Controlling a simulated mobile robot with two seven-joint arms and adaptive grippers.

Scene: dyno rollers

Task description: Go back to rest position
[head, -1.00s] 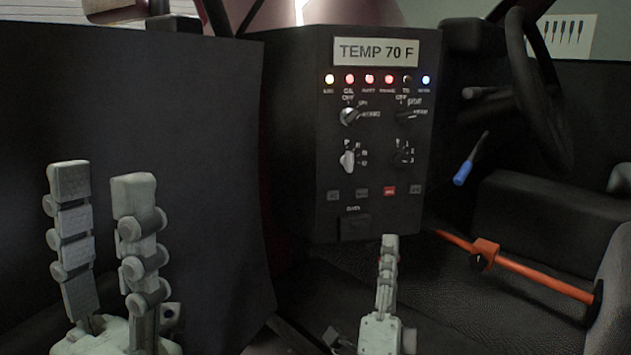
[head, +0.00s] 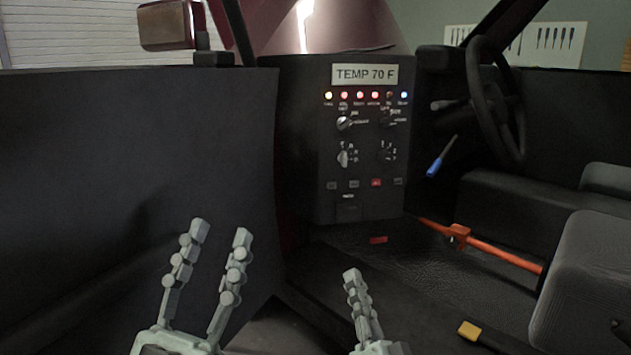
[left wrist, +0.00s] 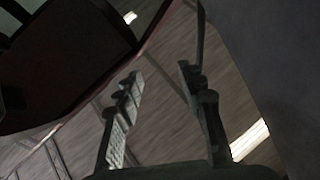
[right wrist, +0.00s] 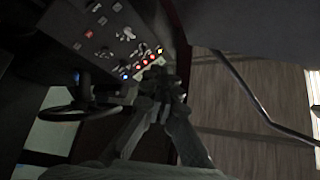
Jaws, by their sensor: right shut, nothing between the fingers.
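My left gripper (head: 218,232) is at the lower left of the head view, pointing up in front of the black door panel. Its two fingers are spread apart with nothing between them. In the left wrist view the left gripper (left wrist: 160,78) also shows open and empty. My right gripper (head: 351,272) is at the bottom centre of the head view, below the control panel (head: 330,204) labelled TEMP 70 F. Its fingers are together and hold nothing. In the right wrist view the right gripper (right wrist: 160,80) shows its fingertips meeting. Both grippers are clear of the panel.
A black door panel (head: 130,150) fills the left. The steering wheel (head: 478,100), a stalk with a blue handle (head: 435,168), an orange bar (head: 500,255) and a grey seat (head: 590,280) are at the right. A yellow piece (head: 469,330) is at lower right.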

